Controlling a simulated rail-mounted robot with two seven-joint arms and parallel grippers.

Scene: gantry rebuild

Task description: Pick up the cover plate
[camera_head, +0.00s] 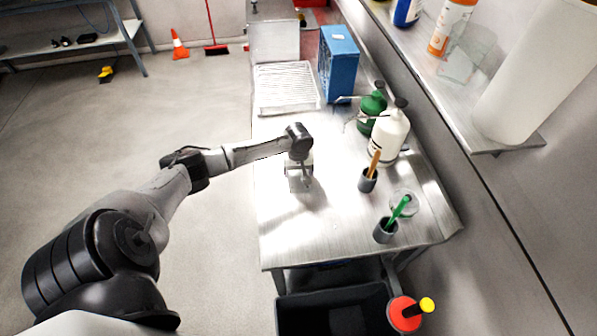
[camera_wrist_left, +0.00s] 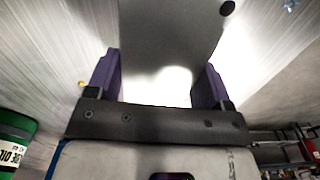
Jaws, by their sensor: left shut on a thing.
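The cover plate (camera_wrist_left: 168,38) is a flat grey metal piece between the two purple fingers of my left gripper (camera_wrist_left: 160,82) in the left wrist view. The gripper is shut on it. In the head view my left gripper (camera_head: 299,172) points down over the middle of the steel table, and the plate there is hard to tell from the gripper and the shiny top. I cannot tell whether the plate touches the table. My right gripper is not in view.
On the steel table (camera_head: 290,235) stand a white bottle (camera_head: 388,138), a green bottle (camera_head: 370,113), two grey cups (camera_head: 367,181) (camera_head: 385,231) with tools, and a blue box (camera_head: 338,65). A black bin (camera_head: 330,312) is below the front edge. The table's left front is clear.

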